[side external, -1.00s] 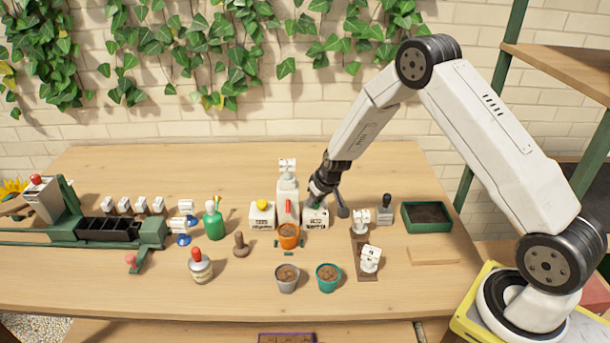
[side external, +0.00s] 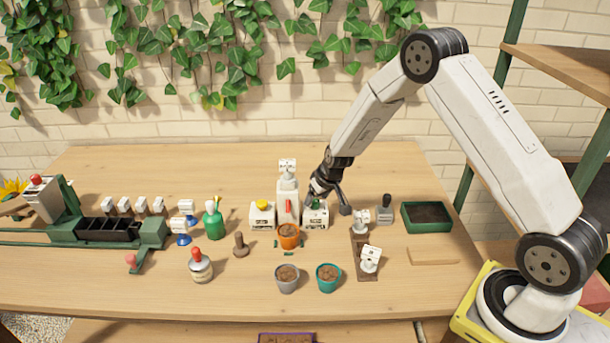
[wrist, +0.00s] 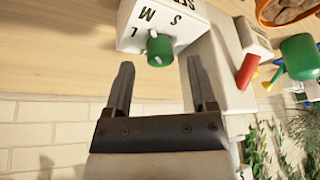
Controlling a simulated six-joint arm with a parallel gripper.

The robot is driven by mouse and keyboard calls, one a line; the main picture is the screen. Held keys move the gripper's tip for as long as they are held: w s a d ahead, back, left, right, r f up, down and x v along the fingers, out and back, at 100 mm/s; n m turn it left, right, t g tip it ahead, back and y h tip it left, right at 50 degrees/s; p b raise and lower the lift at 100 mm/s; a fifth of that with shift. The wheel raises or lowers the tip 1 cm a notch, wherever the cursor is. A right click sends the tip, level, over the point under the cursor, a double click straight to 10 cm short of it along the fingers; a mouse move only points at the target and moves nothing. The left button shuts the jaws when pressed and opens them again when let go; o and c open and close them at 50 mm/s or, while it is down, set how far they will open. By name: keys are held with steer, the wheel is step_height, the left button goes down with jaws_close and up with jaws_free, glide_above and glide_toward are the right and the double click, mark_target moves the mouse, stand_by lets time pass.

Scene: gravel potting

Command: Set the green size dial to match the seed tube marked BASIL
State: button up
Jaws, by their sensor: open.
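The green size dial (wrist: 160,50) sits on the front of a white box (wrist: 190,22) marked S, M and L in the wrist view. A pale mark shows on the dial's upper left side, on the side of L and M; its exact setting is unclear. My gripper (wrist: 160,63) is open and empty, its two fingers either side of the dial's line and apparently just short of it. In the side view my gripper (side external: 314,197) is over the white box (side external: 316,217), partly hiding the dial. No tube marked BASIL can be read in either view.
An orange pot (side external: 288,236) is in front. White-labelled items on a brown strip (side external: 366,272) and a green soil tray (side external: 427,217) are to the right.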

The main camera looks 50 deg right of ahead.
mark_target(316, 200)
steer(key=v, duration=0.6)
steer(key=shift+r, duration=0.2)
stand_by(0.4)
steer(key=shift+w+a+f+n+g+y, duration=0.15)
steer(key=shift+w+n+g+y, duration=0.25)
steer(key=shift+w+n+g, duration=1)
steer(key=shift+g, duration=0.2)
steer(key=shift+w+d+r+n+g, duration=0.2)
steer(key=shift+d+r+n+g, duration=0.15)
steer(key=shift+g, duration=0.35)
steer(key=shift+f, duration=0.15)
steer(key=shift+a+f, duration=0.1)
steer(key=shift+f, duration=3.75)
steer(key=shift+c, duration=0.2)
jaws_close()
